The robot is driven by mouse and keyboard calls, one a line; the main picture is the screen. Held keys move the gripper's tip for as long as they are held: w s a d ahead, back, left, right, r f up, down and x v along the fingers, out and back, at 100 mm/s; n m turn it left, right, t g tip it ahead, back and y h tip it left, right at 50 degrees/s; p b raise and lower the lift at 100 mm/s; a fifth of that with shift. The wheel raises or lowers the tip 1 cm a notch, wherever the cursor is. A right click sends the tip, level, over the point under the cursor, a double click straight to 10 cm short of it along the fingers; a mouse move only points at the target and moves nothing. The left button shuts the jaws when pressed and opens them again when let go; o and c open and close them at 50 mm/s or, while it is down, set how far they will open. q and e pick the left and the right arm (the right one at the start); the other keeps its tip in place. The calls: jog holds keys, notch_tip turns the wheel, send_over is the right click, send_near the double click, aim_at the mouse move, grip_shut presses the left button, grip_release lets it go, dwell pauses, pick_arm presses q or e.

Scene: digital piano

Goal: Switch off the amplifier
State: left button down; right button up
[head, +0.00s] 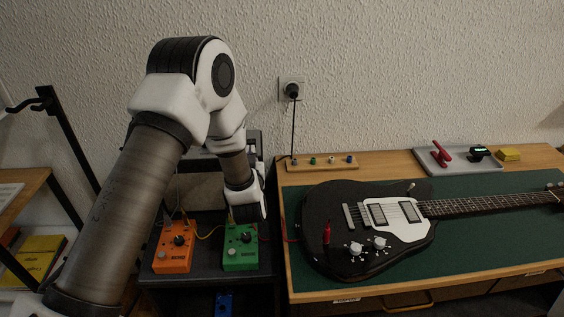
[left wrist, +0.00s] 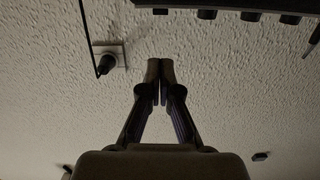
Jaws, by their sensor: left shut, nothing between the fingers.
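The amplifier (head: 203,188) stands against the wall behind the pedals in the head view, largely hidden by my left arm. Its switch cannot be made out there. In the left wrist view, a dark panel edge with several black knobs (left wrist: 206,14), seemingly the amplifier's, shows along the top. My left gripper (left wrist: 160,68) is shut and empty, with its fingers pointing at the wall. In the head view the left gripper (head: 252,150) is near the amplifier's right side, partly hidden by its wrist; contact cannot be told. My right gripper is not in view.
An orange pedal (head: 172,258) and a green pedal (head: 240,258) stand in front of the amplifier. A wall socket (head: 291,88) holds a plug with a hanging cord. A black guitar (head: 340,250) lies on a green mat (head: 470,250) to the right.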

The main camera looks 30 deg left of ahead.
pick_arm(q)
jog(key=shift+w+a+r+n+y, duration=0.15)
jog(key=shift+r, duration=0.3)
jog(key=shift+w+a+r+n+y, duration=0.15)
jog(key=shift+r, duration=0.25)
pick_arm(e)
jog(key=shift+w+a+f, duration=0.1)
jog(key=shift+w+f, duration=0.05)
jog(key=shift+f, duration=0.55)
pick_arm(q)
jog(key=p+x, duration=0.1)
jog(key=x, duration=0.8)
jog(key=shift+w+a, duration=0.1)
jog(key=shift+w, duration=0.05)
notch_tip(320, 180, down, 3)
jog(key=shift+f+p, duration=0.1)
jog(key=shift+p, duration=0.2)
jog(key=shift+s+d+f, duration=0.25)
jog(key=shift+s+f, duration=0.05)
jog(key=shift+s, duration=0.05)
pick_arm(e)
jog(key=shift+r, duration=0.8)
